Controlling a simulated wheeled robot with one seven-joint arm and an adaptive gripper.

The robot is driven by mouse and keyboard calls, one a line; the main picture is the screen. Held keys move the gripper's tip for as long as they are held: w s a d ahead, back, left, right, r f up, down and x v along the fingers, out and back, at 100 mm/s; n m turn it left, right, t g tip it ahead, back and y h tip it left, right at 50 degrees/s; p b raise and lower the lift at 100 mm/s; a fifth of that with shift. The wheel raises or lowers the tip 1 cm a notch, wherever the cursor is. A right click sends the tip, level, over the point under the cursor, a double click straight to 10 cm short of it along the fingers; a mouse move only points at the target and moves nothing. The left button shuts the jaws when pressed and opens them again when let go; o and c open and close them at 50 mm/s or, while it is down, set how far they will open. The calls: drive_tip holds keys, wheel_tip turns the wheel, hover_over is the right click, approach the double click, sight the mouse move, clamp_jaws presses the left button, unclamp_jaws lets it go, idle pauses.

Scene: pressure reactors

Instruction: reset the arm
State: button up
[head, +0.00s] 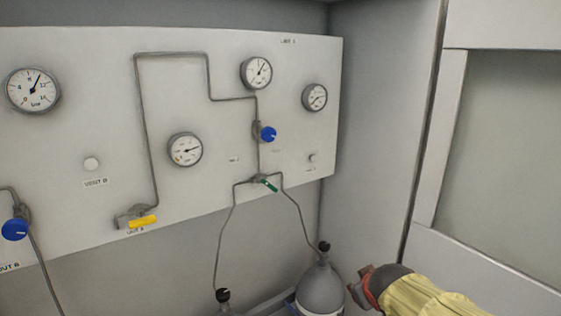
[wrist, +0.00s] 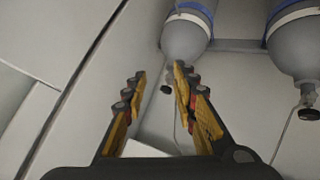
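My arm (head: 430,297), in a yellow cover, reaches in from the lower right in the head view. Its dark end, my gripper (head: 362,286), is beside the grey gas cylinder (head: 321,288) near the right wall, and its fingers are not clear there. In the wrist view my gripper (wrist: 160,76) is open, with its two orange-and-black fingers apart and nothing held. The cylinder (wrist: 186,38) with a blue band appears beyond the fingertips. Its black valve knob (wrist: 166,89) shows between the fingers, and I see no contact.
The white panel (head: 70,140) carries several gauges, pipes, blue knobs (head: 268,134), a yellow handle (head: 142,222) and a green handle (head: 269,185). Another black cylinder knob (head: 223,295) is at the bottom. A second cylinder (wrist: 296,45) shows in the wrist view. A wall (head: 383,130) stands at right.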

drive_tip(key=s+a+m+g, duration=0.1)
drive_tip(key=s+m, duration=0.1)
drive_tip(key=s, duration=1.1)
drive_tip(key=s+a+r+m+g+y, duration=0.1)
drive_tip(key=s+m+g, duration=0.1)
drive_tip(key=s, duration=1.1)
drive_tip(key=shift+s+r, duration=0.2)
drive_tip(key=shift+o, duration=0.4)
